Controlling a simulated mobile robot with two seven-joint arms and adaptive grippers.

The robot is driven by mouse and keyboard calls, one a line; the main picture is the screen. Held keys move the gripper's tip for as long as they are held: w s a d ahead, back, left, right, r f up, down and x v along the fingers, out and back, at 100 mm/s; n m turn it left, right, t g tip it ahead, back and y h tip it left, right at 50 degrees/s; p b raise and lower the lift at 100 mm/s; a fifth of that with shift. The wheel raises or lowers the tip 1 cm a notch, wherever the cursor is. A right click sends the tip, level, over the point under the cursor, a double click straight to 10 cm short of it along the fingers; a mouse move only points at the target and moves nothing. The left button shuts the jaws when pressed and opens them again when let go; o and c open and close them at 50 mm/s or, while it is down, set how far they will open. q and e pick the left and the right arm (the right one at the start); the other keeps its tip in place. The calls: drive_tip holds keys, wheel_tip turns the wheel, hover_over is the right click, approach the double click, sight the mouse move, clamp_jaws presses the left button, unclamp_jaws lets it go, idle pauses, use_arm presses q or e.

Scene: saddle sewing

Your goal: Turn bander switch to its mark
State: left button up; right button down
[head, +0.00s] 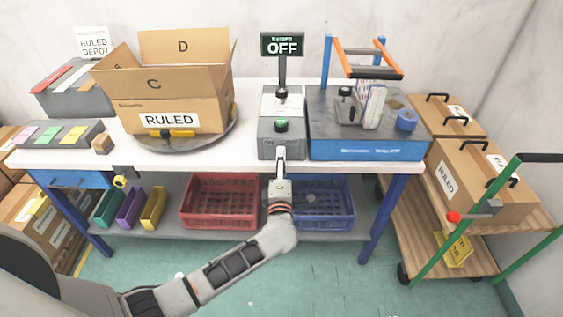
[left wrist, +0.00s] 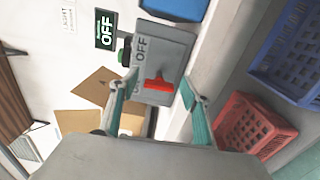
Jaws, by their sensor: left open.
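The bander's grey control box (head: 281,138) stands at the table's front edge. In the left wrist view its front panel (left wrist: 176,52) carries a red switch handle (left wrist: 157,83) and the word OFF; another label on it is partly hidden. The handle lies between the two teal fingers of my left gripper (left wrist: 158,80), which are open, with gaps visible beside it. In the head view my left gripper (head: 280,158) is at the box's front, hiding the switch. A display (head: 282,44) above the box reads OFF. My right gripper is out of view.
The blue bander table (head: 366,150) is right of the box. A carton marked RULED (head: 168,96) sits on a round turntable (head: 190,144) to its left. Red (head: 217,212) and blue (head: 325,212) crates sit on the lower shelf. A cart (head: 425,225) with boxes stands right.

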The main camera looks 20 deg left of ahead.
use_arm(q)
drive_tip(key=v, duration=0.7)
drive_tip(key=shift+s+r, duration=0.1)
drive_tip(key=shift+s, duration=0.1)
drive_tip(key=s+d+f+m+h, duration=0.2)
drive_tip(key=s+d+m+h, duration=0.3)
drive_tip(key=s+m+h, duration=0.9)
drive_tip(key=s+a+f+m+g+y, duration=0.3)
drive_tip(key=s+a+f+m, duration=0.1)
drive_tip(key=s+f+m, duration=0.1)
drive_tip(key=s+a+f+m+g+y, duration=0.3)
drive_tip(key=s+f+m, duration=0.2)
drive_tip(key=f, duration=0.5)
drive_tip(key=shift+s+a+m+g, duration=0.3)
drive_tip(key=shift+a+m, duration=0.1)
drive_tip(key=shift+m, duration=0.6)
